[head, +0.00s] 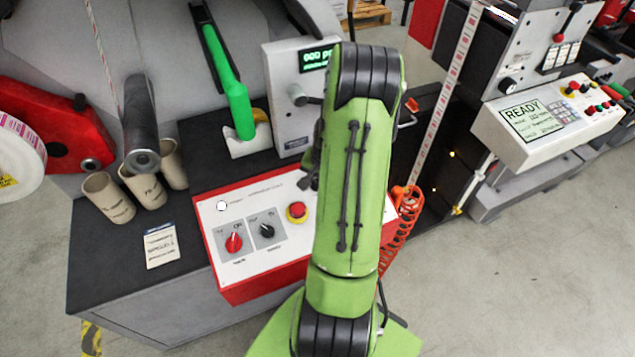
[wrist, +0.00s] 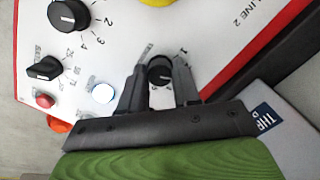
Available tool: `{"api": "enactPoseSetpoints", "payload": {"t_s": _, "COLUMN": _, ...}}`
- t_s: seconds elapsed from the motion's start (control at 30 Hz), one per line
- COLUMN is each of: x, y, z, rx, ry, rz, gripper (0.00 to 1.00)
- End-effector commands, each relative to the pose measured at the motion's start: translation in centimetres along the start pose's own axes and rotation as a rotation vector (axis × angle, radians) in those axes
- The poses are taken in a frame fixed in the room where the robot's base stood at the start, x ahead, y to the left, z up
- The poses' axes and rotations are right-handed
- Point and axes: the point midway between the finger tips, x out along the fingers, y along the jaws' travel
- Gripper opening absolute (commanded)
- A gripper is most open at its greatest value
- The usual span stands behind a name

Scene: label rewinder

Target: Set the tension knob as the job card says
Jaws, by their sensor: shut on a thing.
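In the wrist view, the two dark fingers of my gripper (wrist: 160,80) are closed on the sides of a small black knob (wrist: 160,70) on the white panel (wrist: 215,30). A printed "1" shows beside this knob; the fingers hide much of its scale. I cannot read its setting or its name. A larger black knob (wrist: 68,14) with 2, 3 and 4 around it stands at upper left. In the head view, my arm hides the gripper and the held knob. A small white card (head: 160,245), likely the job card, lies on the dark bench top; its text is unreadable.
In the wrist view, a black selector (wrist: 45,68), a red button (wrist: 45,100) and a white button (wrist: 103,93) lie left of the gripper. The head view shows a red emergency stop (head: 297,212), cardboard cores (head: 108,200) and a green lever (head: 238,105).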

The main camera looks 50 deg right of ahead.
Motion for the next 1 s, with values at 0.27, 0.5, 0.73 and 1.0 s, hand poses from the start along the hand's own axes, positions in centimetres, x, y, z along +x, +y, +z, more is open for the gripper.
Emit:
{"api": "enactPoseSetpoints", "payload": {"t_s": 0.27, "x": 0.05, "y": -0.04, "z": -0.07, "rx": -0.134, "ry": 0.003, "rz": 0.012, "gripper": 0.01}}
{"api": "enactPoseSetpoints", "payload": {"t_s": 0.5, "x": -0.02, "y": -0.1, "z": -0.06, "rx": -0.179, "ry": 0.003, "rz": 0.016, "gripper": 0.01}}
{"api": "enactPoseSetpoints", "payload": {"t_s": 0.73, "x": -0.05, "y": -0.08, "z": -0.07, "rx": -0.182, "ry": 0.003, "rz": 0.016, "gripper": 0.01}}
{"api": "enactPoseSetpoints", "payload": {"t_s": 1.0, "x": -0.04, "y": -0.08, "z": -0.05, "rx": -0.181, "ry": 0.002, "rz": 0.016, "gripper": 0.5}}
